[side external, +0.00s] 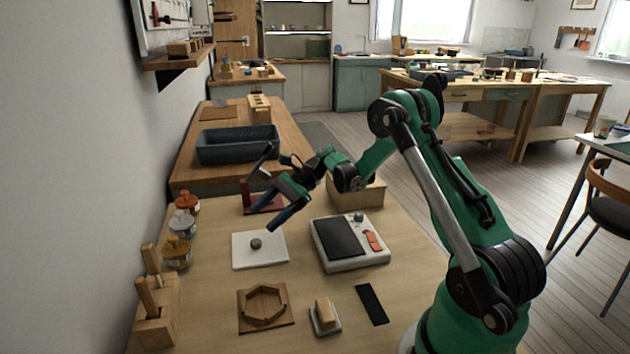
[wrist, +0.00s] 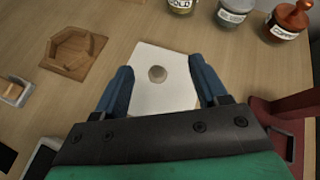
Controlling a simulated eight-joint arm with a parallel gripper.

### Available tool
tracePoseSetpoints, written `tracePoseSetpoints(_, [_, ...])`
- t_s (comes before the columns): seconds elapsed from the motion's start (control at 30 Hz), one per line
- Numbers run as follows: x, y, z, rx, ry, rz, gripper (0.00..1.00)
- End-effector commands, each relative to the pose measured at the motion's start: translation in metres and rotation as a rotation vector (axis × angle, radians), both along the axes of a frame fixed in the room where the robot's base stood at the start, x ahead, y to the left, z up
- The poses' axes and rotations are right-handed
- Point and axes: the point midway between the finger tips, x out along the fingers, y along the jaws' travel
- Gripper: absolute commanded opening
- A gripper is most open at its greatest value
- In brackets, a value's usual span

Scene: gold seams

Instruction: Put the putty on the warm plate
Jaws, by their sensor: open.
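The putty (side external: 256,244) is a small grey-brown lump on a white square tile (side external: 240,262). In the wrist view, the putty (wrist: 157,74) lies between my two blue fingertips, on the tile (wrist: 150,103). The warm plate (side external: 340,238) is a dark pad set in a pale device with an orange switch and a knob, to the right of the tile. My gripper (side external: 264,202) is open and empty, tilted above the tile and apart from the putty. It also shows in the wrist view (wrist: 161,68).
A wooden hexagonal frame (side external: 265,303), a small block on a pale base (side external: 325,315) and a black strip (side external: 371,304) lie in front. Several jars (side external: 178,253) stand along the left wall. A dark red stand (side external: 262,203) and wooden box (side external: 358,192) are behind.

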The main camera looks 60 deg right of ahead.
Motion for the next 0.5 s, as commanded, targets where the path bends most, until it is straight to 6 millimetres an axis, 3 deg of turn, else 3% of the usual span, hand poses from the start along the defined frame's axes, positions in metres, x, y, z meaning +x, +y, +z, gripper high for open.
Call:
tracePoseSetpoints(0.1, [-0.006,-0.015,-0.018,0.116,0.052,-0.045,0.66])
tracePoseSetpoints(0.23, [-0.011,-0.02,-0.027,0.182,0.081,-0.064,0.66])
tracePoseSetpoints(0.5, [-0.001,0.005,-0.04,0.197,0.09,-0.062,0.66])
